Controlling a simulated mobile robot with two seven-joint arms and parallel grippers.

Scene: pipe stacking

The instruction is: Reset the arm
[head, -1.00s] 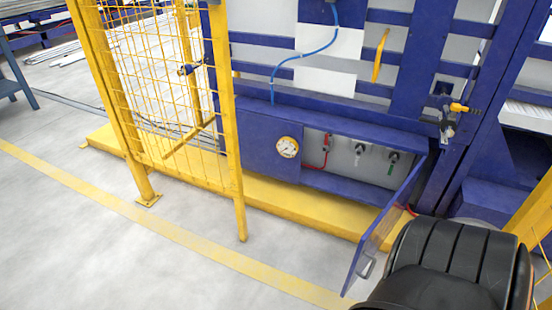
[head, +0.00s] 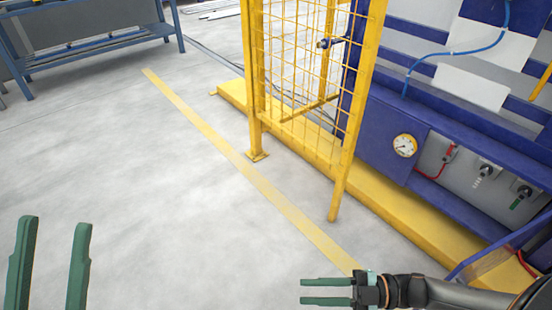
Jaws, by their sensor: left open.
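My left gripper (head: 55,224) is at the lower left of the head view. Its two green fingers point up and stand wide apart, with only grey floor between them. My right gripper (head: 303,291) is at the bottom, right of the middle, on a dark arm from the right. Its two green fingers point left with a gap between them, and nothing shows in it. Neither gripper touches anything that I can see.
A yellow mesh fence (head: 300,60) stands by a blue machine (head: 375,120) with a round gauge (head: 405,145). The machine's yellow base (head: 400,205) runs along the right. A blue rack (head: 100,62) is at the upper left. Grey floor (head: 150,190) is open at left.

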